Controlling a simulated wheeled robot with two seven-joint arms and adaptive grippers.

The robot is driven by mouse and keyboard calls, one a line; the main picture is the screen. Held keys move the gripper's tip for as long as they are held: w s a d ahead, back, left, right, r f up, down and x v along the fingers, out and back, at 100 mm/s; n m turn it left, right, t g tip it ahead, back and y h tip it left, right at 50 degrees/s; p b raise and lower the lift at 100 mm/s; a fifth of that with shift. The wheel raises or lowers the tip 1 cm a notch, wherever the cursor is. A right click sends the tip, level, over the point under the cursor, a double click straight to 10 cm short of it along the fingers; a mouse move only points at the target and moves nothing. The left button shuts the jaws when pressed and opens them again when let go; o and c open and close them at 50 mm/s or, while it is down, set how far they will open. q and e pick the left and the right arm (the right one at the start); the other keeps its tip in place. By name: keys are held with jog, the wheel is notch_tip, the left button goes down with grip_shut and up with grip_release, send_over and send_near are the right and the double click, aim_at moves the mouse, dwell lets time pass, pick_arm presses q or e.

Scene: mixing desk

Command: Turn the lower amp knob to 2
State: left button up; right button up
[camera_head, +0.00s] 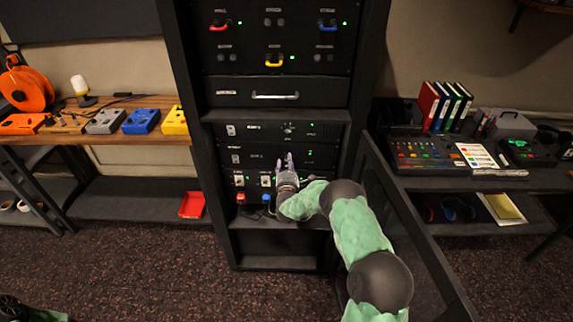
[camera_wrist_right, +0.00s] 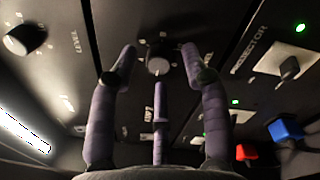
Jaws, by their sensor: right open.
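The lower amp (camera_head: 308,157) is a dark panel in the rack, and its knob is hidden behind my right gripper in the head view. In the right wrist view the lower amp's round knob (camera_wrist_right: 158,64) sits between my fingertips. My right gripper (camera_head: 288,162) is open in front of it; in the wrist view the gripper (camera_wrist_right: 159,62) has two purple fingers on either side of the knob and a third below. A gap shows beside the knob. I cannot read its setting. The upper amp's knob (camera_head: 288,129) also shows in the wrist view (camera_wrist_right: 25,39).
Below the lower amp are a projector switch (camera_wrist_right: 289,67), a red plug (camera_head: 241,198) and a blue plug (camera_wrist_right: 286,130). An open rack door (camera_head: 412,230) stands right of my right arm. A left bench (camera_head: 90,140) holds coloured boxes; a mixer (camera_head: 428,152) stands on the right desk.

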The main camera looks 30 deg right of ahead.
jog(key=v, duration=1.2)
jog(key=shift+a, duration=0.1)
